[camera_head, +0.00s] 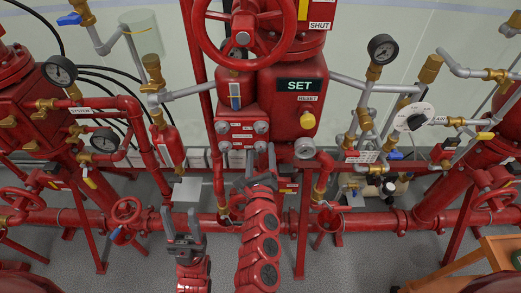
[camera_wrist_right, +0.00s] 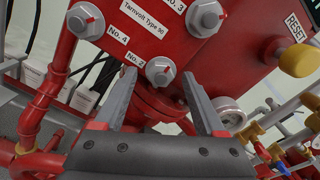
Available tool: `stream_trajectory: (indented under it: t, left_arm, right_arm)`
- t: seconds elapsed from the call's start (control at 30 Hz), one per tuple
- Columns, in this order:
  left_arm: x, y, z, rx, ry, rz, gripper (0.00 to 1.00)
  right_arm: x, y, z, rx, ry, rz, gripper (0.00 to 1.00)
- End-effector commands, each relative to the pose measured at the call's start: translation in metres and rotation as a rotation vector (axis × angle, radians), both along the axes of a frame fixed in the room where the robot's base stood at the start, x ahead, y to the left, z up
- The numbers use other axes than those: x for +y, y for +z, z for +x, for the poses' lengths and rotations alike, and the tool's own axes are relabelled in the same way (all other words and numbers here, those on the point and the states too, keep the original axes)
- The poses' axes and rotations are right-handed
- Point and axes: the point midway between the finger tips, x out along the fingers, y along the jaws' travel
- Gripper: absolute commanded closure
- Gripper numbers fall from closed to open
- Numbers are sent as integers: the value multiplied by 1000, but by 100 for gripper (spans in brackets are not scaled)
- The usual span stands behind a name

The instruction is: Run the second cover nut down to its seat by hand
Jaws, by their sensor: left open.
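The red valve cover (camera_head: 243,137) carries several grey hex nuts with washers. The nut beside the "No. 2" label (camera_wrist_right: 160,70) is the lower right one, also in the head view (camera_head: 261,146). My right gripper (camera_head: 261,158) is open below and in front of this nut. In the right wrist view its fingers (camera_wrist_right: 160,88) point at the nut, one to each side, with gaps showing. Whether the nut is seated cannot be told. The No. 3 nut (camera_wrist_right: 205,17) and the No. 4 nut (camera_wrist_right: 85,20) sit nearby. My left gripper (camera_head: 181,222) is open and empty, low on the left.
A yellow reset knob (camera_head: 307,120) and a round gauge (camera_head: 305,148) are right of the cover. A red handwheel (camera_head: 243,25) is above. A small grey box (camera_head: 187,193) stands behind my left gripper. Red pipes cross below. A wooden stand (camera_head: 490,262) is at lower right.

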Motion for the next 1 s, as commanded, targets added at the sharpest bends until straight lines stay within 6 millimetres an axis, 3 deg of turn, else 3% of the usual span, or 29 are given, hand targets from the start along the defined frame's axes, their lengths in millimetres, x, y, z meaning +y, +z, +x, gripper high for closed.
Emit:
stream_trajectory:
  t: [0.23, 0.7, 1.0]
  left_arm:
    - [0, 0, 0, 0, 0, 0, 50]
    - [0, -6, 0, 0, 0, 0, 50]
    - [0, -7, 0, 0, 0, 0, 50]
  right_arm:
    - [0, 0, -3, -1, 1, -1, 28]
    - [1, -1, -52, -2, 3, -2, 28]
    - [0, 0, -60, 0, 0, -1, 28]
